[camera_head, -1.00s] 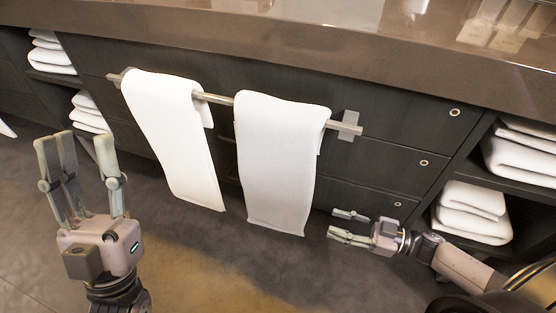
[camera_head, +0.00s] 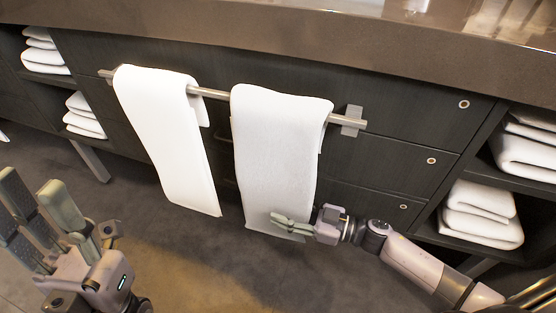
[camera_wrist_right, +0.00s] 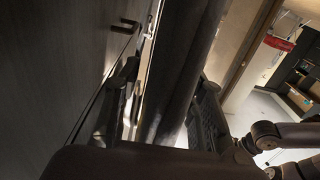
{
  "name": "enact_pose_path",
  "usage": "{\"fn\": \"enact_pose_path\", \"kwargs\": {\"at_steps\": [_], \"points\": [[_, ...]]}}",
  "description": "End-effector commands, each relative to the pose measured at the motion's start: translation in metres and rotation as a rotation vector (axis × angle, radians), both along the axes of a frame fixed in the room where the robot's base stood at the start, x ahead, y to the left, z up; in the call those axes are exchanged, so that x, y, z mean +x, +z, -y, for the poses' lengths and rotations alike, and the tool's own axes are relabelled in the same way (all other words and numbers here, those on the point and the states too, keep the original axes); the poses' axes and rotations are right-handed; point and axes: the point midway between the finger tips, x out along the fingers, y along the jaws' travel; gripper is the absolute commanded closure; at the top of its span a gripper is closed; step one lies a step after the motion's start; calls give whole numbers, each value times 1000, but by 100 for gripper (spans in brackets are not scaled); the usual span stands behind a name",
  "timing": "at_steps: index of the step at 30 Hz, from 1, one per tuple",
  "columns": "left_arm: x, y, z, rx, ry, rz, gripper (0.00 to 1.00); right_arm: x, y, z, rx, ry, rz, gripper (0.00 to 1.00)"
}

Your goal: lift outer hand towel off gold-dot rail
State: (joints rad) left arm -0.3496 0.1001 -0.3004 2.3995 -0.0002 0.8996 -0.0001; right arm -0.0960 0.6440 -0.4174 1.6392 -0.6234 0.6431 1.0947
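Two white hand towels hang over a metal rail (camera_head: 210,93) on the dark drawer fronts: a left towel (camera_head: 168,140) and a right towel (camera_head: 275,150). My right gripper (camera_head: 285,221) is at the lower right edge of the right towel, a finger showing in front of the cloth. In the right wrist view its two fingers (camera_wrist_right: 165,105) stand apart, with a pale edge and dark, shaded cloth-like shape between them. I cannot tell whether they touch the towel. My left gripper (camera_head: 40,205) is open and empty at the lower left, away from the towels.
Drawers with small round gold knobs (camera_head: 431,161) are right of the rail. A brown countertop (camera_head: 300,55) overhangs above. Folded white towels (camera_head: 482,214) fill open shelves at right, and more (camera_head: 85,115) at left. The floor below is clear.

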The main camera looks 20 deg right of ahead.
Motion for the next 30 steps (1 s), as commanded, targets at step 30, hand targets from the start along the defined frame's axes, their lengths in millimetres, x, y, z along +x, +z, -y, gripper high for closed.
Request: {"fn": "enact_pose_path", "kwargs": {"at_steps": [30], "points": [[0,0,0,0,-1,9,60,5,0,-7,0,0,0,100]]}}
